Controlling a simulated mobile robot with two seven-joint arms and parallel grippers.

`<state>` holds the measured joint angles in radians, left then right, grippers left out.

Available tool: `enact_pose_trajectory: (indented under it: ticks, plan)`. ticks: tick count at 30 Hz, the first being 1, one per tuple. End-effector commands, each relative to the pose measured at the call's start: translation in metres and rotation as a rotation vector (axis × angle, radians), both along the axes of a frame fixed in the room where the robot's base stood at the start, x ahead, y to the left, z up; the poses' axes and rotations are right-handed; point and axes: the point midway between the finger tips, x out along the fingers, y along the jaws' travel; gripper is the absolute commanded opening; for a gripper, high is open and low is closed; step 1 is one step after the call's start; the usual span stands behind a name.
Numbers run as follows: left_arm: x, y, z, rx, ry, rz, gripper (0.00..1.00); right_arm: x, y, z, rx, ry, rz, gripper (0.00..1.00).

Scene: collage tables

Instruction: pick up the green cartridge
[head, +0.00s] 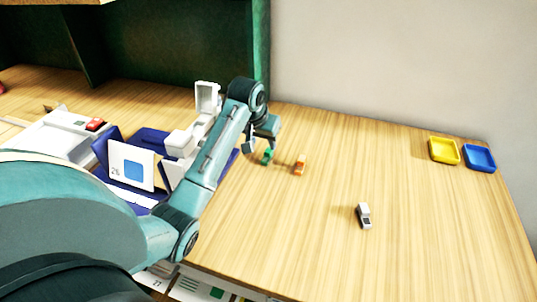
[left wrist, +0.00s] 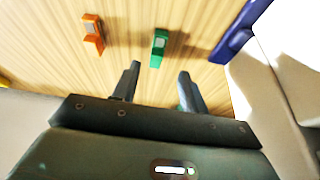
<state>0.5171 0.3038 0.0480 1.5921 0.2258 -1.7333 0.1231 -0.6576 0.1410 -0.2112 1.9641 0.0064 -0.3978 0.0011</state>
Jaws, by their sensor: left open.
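The green cartridge (head: 267,156) lies on the wooden table just below my left gripper (head: 258,146) in the head view. In the left wrist view the green cartridge (left wrist: 159,47) lies ahead of the fingertips, roughly between their lines. My left gripper (left wrist: 158,72) is open, with nothing between its two fingers. A gap of bare table shows between the fingertips and the cartridge in that view. My right gripper is not in either view.
An orange cartridge (head: 299,165) lies right of the green one. A small white and grey device (head: 364,215) stands farther right. Yellow (head: 444,150) and blue (head: 479,158) trays sit at the far right. White equipment and a dark blue holder (head: 107,150) crowd the left.

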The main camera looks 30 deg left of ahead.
Motion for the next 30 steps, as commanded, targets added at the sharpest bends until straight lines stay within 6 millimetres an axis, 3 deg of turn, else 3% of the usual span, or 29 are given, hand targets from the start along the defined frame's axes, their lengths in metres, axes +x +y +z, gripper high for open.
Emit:
enact_pose_trajectory:
  ticks: [7,15,24,30]
  plan:
    - [0.006,-0.001,-0.018,0.0,0.003,-0.001,0.44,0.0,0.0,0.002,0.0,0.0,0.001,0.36]
    - [0.019,-0.001,-0.054,-0.001,0.003,0.001,0.44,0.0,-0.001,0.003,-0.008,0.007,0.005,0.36]
    - [0.022,-0.001,-0.059,0.0,-0.001,0.0,0.44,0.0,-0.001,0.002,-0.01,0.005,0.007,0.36]
    - [0.022,-0.001,-0.059,0.0,-0.001,0.0,0.28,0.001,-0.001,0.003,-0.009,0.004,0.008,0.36]
